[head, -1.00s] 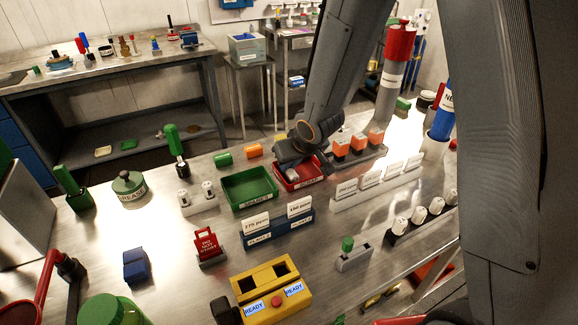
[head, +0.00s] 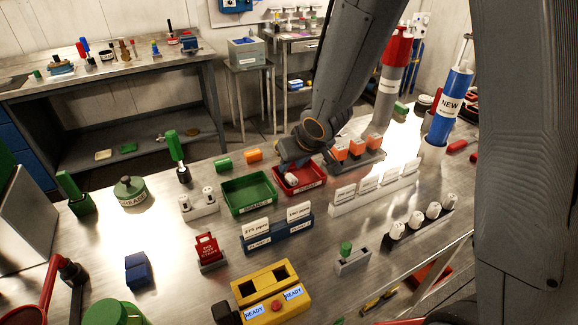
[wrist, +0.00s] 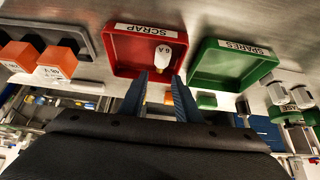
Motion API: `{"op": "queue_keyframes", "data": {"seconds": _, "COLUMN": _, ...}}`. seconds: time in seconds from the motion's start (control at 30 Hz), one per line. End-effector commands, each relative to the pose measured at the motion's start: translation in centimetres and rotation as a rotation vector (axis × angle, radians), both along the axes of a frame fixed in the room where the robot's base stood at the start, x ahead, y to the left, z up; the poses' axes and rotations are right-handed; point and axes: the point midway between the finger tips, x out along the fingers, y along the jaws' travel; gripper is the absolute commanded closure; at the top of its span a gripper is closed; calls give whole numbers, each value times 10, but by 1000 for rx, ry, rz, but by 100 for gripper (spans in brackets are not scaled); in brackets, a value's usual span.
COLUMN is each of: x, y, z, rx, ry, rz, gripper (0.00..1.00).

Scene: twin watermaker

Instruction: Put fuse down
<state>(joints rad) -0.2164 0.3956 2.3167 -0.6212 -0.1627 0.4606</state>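A white fuse marked 6 A (wrist: 170,55) is in the red SCRAP tray (wrist: 117,45), somewhat slanted to my fingers in the wrist view. My gripper (wrist: 160,76) points at the tray with its two dark blue fingers apart. The fuse's near end shows just beyond and between the fingertips; I see no clear grip on it. In the head view the fuse (head: 291,180) shows as a small white shape inside the red tray (head: 308,184), below my gripper (head: 288,168), whose fingers are mostly hidden there.
The green SPARES tray (head: 250,207) stands left of the red tray. Orange blocks in a grey holder (head: 364,160) stand close on the right. A white card rack (head: 372,197) and a blue card rack (head: 279,237) stand in front. A yellow tester (head: 270,304) is nearer.

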Motion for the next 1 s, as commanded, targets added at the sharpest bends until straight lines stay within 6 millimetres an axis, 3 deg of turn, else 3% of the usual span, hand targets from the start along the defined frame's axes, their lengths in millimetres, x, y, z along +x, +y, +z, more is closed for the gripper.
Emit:
{"op": "queue_keyframes", "data": {"seconds": 0.03, "x": -6, "y": -3, "z": 15, "rx": 0, "ry": -3, "rz": -1, "gripper": 70}}
{"op": "queue_keyframes", "data": {"seconds": 0.2, "x": -23, "y": -9, "z": 42, "rx": -1, "ry": -2, "rz": 1, "gripper": 70}}
{"op": "queue_keyframes", "data": {"seconds": 0.5, "x": -37, "y": -16, "z": 63, "rx": -2, "ry": 0, "rz": -2, "gripper": 70}}
{"op": "queue_keyframes", "data": {"seconds": 0.57, "x": -39, "y": -23, "z": 65, "rx": -11, "ry": 4, "rz": -20, "gripper": 70}}
{"op": "queue_keyframes", "data": {"seconds": 0.67, "x": -50, "y": -53, "z": 70, "rx": -52, "ry": 31, "rz": -93, "gripper": 70}}
{"op": "queue_keyframes", "data": {"seconds": 0.83, "x": -104, "y": -117, "z": 77, "rx": -123, "ry": 169, "rz": -271, "gripper": 70}}
{"op": "queue_keyframes", "data": {"seconds": 1.0, "x": -164, "y": -140, "z": 81, "rx": -107, "ry": 329, "rz": -370, "gripper": 70}}
